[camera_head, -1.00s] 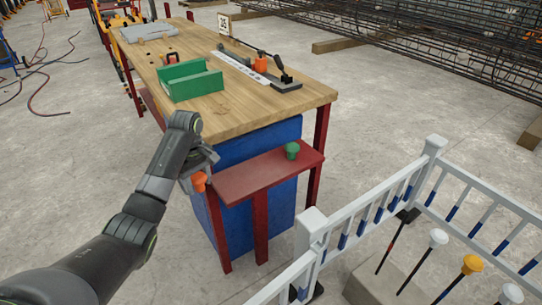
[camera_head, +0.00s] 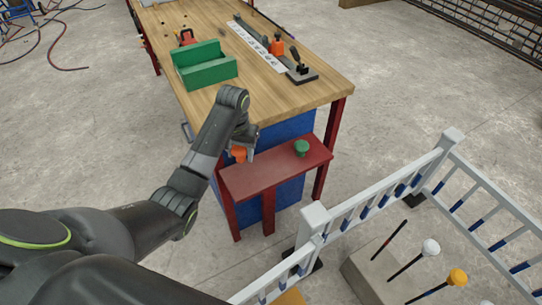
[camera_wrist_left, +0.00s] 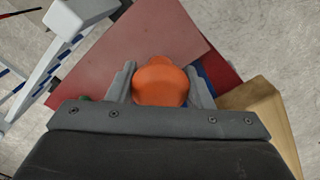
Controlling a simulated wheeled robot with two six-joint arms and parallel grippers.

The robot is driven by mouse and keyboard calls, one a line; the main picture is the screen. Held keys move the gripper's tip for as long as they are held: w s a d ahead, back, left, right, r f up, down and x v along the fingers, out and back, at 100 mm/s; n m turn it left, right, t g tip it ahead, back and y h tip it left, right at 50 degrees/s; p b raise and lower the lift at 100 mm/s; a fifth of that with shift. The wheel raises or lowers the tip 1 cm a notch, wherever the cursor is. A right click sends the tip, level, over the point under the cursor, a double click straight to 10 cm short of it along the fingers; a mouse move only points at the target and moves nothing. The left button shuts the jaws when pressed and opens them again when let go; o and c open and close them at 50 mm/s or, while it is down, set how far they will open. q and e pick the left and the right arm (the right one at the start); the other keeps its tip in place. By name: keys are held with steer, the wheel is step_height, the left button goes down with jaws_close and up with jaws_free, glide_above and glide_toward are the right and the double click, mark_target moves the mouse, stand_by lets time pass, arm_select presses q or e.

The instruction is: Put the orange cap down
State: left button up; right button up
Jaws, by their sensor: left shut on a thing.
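The orange cap (camera_head: 238,154) is held between the fingers of my left gripper (camera_head: 243,152), above the left end of the small red shelf (camera_head: 268,174). In the left wrist view the orange cap (camera_wrist_left: 161,82) sits between both grey fingertips, with the red shelf (camera_wrist_left: 130,45) beneath. I cannot tell exactly how high it is above the shelf. A green cap (camera_head: 302,148) stands on the right part of the shelf. My right gripper is not in view.
The wooden workbench (camera_head: 300,103) behind carries a green tray (camera_head: 205,68) and tools. A white railing (camera_head: 380,192) stands at the right front. Beyond it, rods with a white cap (camera_head: 431,247) and a yellow cap (camera_head: 457,277) rise from a concrete block.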

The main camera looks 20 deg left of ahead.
mark_target(244, 178)
arm_select(q)
step_height(244, 178, down, 10)
steer(key=shift+s+r+b, duration=0.1)
steer(key=shift+r+b, duration=0.15)
steer(key=shift+b, duration=0.1)
steer(key=o, duration=0.9)
steer(key=shift+f, duration=0.1)
steer(key=shift+o, duration=0.2)
step_height(244, 178, up, 12)
steer(key=shift+r+p, duration=0.15)
steer(key=shift+p, duration=0.2)
